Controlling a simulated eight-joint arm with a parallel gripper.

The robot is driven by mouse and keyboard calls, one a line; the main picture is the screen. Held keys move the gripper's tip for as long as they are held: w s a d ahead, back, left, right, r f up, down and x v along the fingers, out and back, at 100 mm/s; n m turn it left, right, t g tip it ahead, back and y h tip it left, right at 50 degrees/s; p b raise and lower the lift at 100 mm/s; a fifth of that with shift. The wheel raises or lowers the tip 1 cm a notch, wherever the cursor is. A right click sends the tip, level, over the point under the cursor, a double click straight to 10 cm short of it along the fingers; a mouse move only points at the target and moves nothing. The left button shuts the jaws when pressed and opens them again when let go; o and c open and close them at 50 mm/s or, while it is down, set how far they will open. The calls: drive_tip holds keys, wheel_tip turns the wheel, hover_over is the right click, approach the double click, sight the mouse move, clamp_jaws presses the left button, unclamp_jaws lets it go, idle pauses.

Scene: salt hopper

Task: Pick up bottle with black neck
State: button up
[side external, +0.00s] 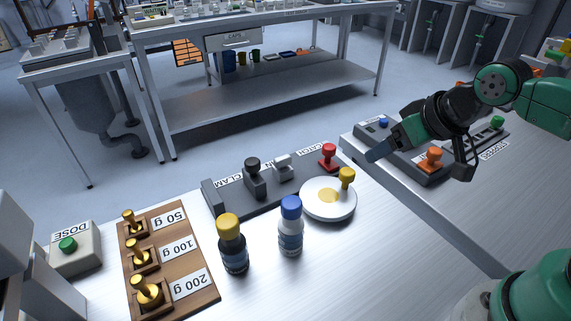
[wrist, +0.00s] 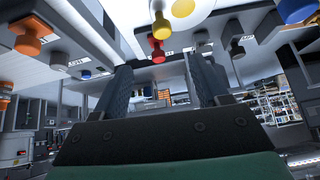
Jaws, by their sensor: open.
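The bottle with a black neck (side external: 234,253) stands upright on the bench in the side view, with a yellow cap and a dark body. A white bottle with a blue cap (side external: 291,235) stands upright to its right. What looks like this blue cap is at the top right of the wrist view (wrist: 295,10). My gripper (side external: 378,151) is in the air at the right, well away from both bottles. In the wrist view its two fingers (wrist: 162,82) are apart with nothing held between them. I cannot make out the black-necked bottle in the wrist view.
A white round dish (side external: 318,207) with a yellow knob lies right of the bottles. A grey panel with black, white and red knobs (side external: 228,199) runs behind them. A wooden block (side external: 200,271) with brass weights is at left, beside a green-button dose box (side external: 87,260).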

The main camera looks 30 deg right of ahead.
drive_tip(key=w+a+m+g+y, duration=0.6)
drive_tip(key=a+m+y, duration=0.1)
drive_tip(key=a, duration=0.4)
drive_tip(key=m+g+y, duration=0.5)
drive_tip(key=g, duration=0.3)
approach(235, 232)
wheel_tip(235, 232, down, 3)
drive_tip(key=a, duration=0.2)
drive_tip(key=shift+t+h, duration=0.3)
drive_tip(key=x, duration=0.7)
drive_tip(key=shift+w+f, duration=0.2)
clamp_jaws()
drive_tip(key=shift+r, duration=0.1)
